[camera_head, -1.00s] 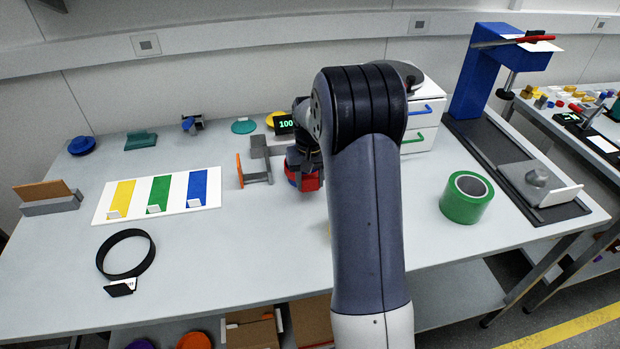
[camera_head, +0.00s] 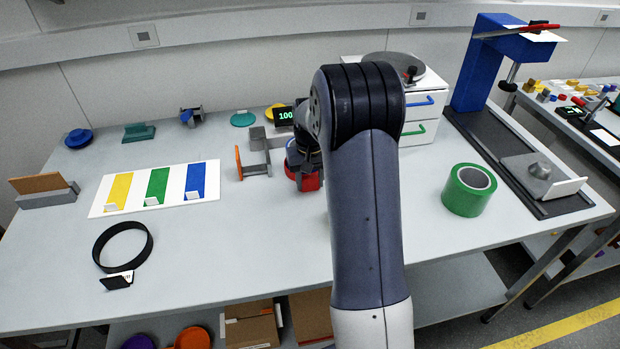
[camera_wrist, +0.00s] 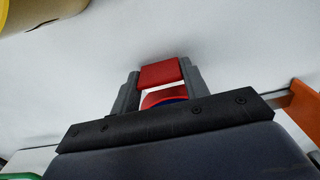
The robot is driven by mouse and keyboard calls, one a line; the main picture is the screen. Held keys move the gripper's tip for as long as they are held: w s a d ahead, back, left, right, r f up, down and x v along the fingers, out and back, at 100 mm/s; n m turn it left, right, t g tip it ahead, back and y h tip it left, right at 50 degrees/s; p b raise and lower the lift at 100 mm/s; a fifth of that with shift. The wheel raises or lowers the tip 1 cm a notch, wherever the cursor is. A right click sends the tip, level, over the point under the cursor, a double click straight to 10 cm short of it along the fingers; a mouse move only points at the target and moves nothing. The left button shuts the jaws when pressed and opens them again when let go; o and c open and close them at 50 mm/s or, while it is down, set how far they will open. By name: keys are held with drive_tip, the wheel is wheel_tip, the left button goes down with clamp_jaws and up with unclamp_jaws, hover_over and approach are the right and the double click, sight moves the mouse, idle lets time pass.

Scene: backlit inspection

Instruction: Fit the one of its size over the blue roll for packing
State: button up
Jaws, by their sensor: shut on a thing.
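My gripper (camera_wrist: 158,82) is shut on a red block (camera_wrist: 158,73) in the wrist view. Just past the block is a curved red band (camera_wrist: 163,97), with a little blue (camera_wrist: 172,101) showing inside its edge. Whether the band sits around the blue thing or only above it, I cannot tell. In the head view a red piece (camera_head: 309,182) shows under my gripper, low over the middle of the table; my arm hides most of it. A black ring (camera_head: 148,249) with a tab lies at the table's front left. A green roll (camera_head: 462,200) stands to the right of my arm.
A white board (camera_head: 135,193) with yellow, green and blue strips lies left of my gripper. A grey stand with an orange plate (camera_head: 238,163) is close to its left. White drawers (camera_head: 414,117) and a blue press (camera_head: 474,75) stand right. The front-left table is mostly clear.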

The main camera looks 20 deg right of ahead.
idle(0.3)
drive_tip(key=o, duration=0.9)
wheel_tip(320, 180, up, 11)
drive_tip(key=shift+f, duration=0.15)
drive_tip(key=shift+f, duration=0.1)
wheel_tip(320, 180, down, 10)
drive_tip(key=shift+f, duration=0.25)
drive_tip(key=shift+r+p, duration=0.45)
drive_tip(key=shift+r, duration=0.2)
